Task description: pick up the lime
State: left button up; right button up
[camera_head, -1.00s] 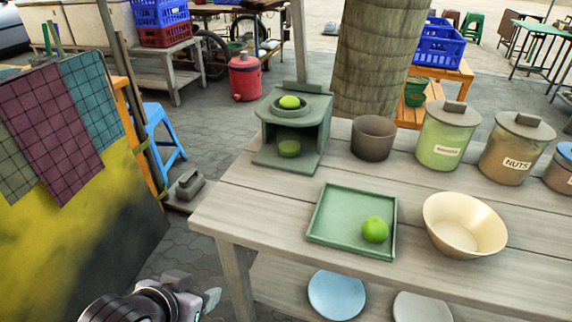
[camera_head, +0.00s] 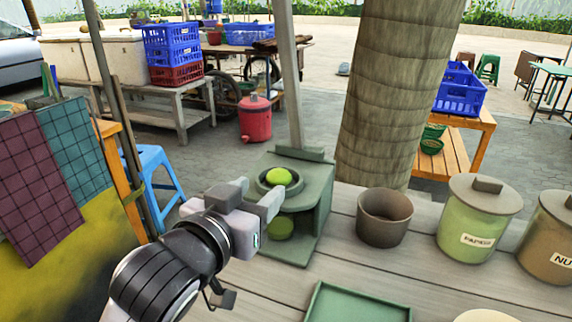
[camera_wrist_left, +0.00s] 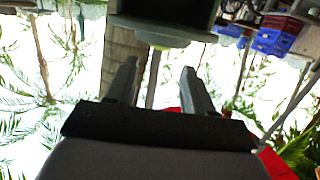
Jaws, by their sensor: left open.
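A bright green lime (camera_head: 279,177) sits in a round dish on top of a grey-green stand (camera_head: 312,218). A second, darker green round thing (camera_head: 281,228) is in the stand's open lower compartment, partly hidden by my gripper. My left gripper (camera_head: 258,196) is open, in front and to the left of the stand in the head view. I cannot tell whether it touches the stand. In the left wrist view its two fingers (camera_wrist_left: 160,80) are apart with nothing seen between them. My right gripper is not in view.
A green tray (camera_head: 357,302) lies at the table's front, cut off by the lower edge. A brown pot (camera_head: 384,217) and lidded jars, one a green jar (camera_head: 478,220), stand to the right. A tree trunk (camera_head: 398,95) rises behind the table.

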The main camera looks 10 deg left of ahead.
aim_at(274, 175)
pick_arm(q)
jog(key=shift+x, duration=0.9)
jog(key=b+x, duration=0.1)
jog(key=x, duration=0.3)
jog(key=shift+a+r, duration=0.1)
jog(key=shift+w, duration=0.5)
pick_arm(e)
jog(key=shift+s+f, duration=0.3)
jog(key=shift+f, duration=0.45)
pick_arm(q)
jog(key=c, duration=0.8)
notch_tip(274, 175, up, 10)
jog(key=p, duration=0.3)
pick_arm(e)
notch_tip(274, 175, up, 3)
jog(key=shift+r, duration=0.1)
